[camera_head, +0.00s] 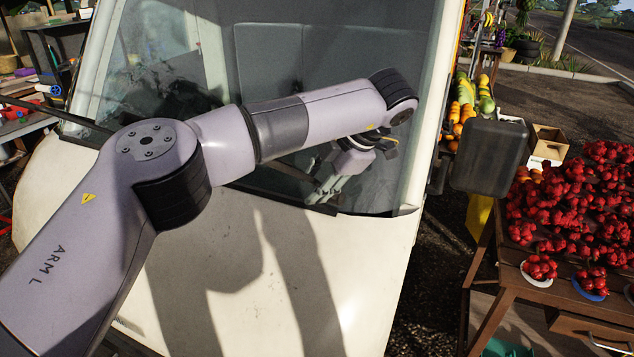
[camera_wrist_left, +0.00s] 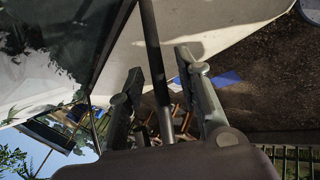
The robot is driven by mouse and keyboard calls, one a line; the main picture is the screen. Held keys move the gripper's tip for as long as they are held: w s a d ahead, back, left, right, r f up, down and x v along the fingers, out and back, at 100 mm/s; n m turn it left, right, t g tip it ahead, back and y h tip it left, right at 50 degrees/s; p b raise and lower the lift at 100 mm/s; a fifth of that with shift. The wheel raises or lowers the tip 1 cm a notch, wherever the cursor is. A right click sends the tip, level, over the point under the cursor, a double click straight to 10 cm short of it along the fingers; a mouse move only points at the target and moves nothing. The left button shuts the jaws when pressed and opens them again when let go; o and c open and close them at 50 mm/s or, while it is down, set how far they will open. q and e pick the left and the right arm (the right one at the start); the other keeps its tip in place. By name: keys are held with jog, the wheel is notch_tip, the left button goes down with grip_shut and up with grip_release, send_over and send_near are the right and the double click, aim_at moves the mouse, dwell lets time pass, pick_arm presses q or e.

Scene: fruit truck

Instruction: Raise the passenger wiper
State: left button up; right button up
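The cream truck's windshield (camera_head: 285,60) fills the upper middle of the head view. My left arm reaches across it, and my left gripper (camera_head: 324,192) points down at the lower right edge of the glass. In the left wrist view, a dark wiper bar (camera_wrist_left: 152,45) runs between the two spread fingers of the left gripper (camera_wrist_left: 159,66). Gaps show beside the bar, so the fingers are open around it. In the head view a dark wiper piece (camera_head: 322,207) lies low by the glass near the fingertips; my arm hides much of the rest. My right gripper is out of view.
A dark side mirror (camera_head: 489,155) sticks out at the truck's right. Beyond it is a wooden table (camera_head: 512,284) loaded with red fruit. Another dark bar (camera_head: 62,116) crosses the glass edge at left. The truck's front panel (camera_head: 375,285) below the glass is clear.

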pick_arm(q)
jog(key=v, duration=1.2)
jog(key=shift+d, duration=0.1)
